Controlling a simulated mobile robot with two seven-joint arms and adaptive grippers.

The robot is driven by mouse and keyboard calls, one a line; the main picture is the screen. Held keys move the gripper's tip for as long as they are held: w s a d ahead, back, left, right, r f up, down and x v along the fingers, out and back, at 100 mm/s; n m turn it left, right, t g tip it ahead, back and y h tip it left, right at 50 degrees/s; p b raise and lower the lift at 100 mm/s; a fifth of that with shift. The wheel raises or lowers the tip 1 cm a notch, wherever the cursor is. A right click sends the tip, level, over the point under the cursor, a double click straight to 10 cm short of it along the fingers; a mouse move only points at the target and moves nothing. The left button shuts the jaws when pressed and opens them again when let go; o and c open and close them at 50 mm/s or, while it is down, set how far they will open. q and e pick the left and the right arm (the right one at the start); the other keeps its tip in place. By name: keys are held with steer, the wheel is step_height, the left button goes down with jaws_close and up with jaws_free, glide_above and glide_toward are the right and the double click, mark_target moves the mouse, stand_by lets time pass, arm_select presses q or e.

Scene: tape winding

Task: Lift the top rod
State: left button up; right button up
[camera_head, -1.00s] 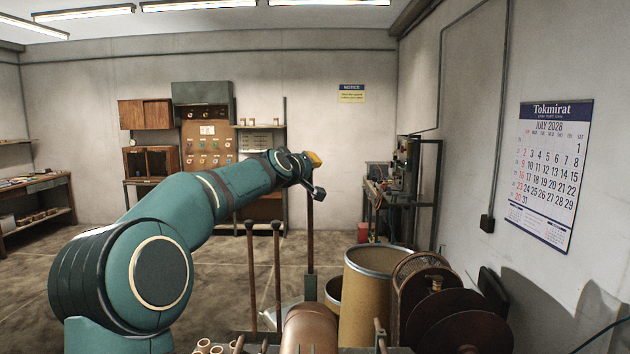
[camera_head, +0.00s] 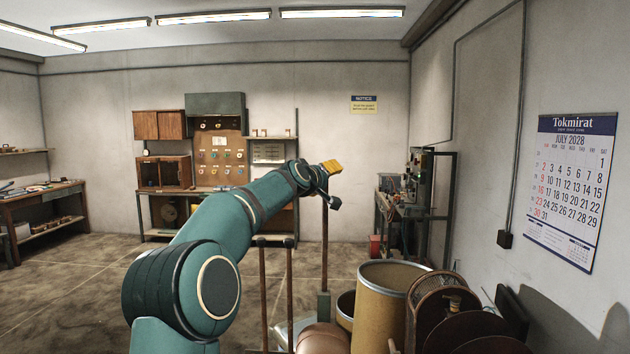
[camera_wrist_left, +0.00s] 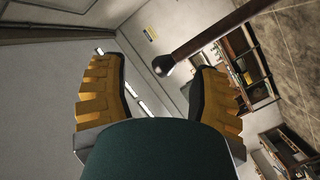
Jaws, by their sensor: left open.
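A tall brown rod (camera_head: 324,250) stands upright in the middle of the head view. Its upper end meets my left gripper (camera_head: 330,168), whose yellow finger pads point right. A dark knob shows just below the gripper, and I cannot tell there whether it belongs to the rod. In the left wrist view, my left gripper (camera_wrist_left: 156,88) has its two yellow fingers spread apart. A brown rod (camera_wrist_left: 215,35) with a dark round end reaches in from the upper right, its end in line with the gap. Contact cannot be judged. My right gripper is out of view.
Two shorter dark-capped rods (camera_head: 289,290) stand left of the tall one. A tan drum (camera_head: 385,310) and dark round reels (camera_head: 465,330) stand at the lower right. A rounded brown roll (camera_head: 323,340) is at the bottom. Open floor (camera_head: 70,290) lies left.

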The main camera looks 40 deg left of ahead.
arm_select(q)
steer(key=v, duration=1.1)
steer(key=shift+s+d+r, duration=0.2)
steer(key=shift+s+d, duration=0.05)
steer(key=shift+d, duration=0.05)
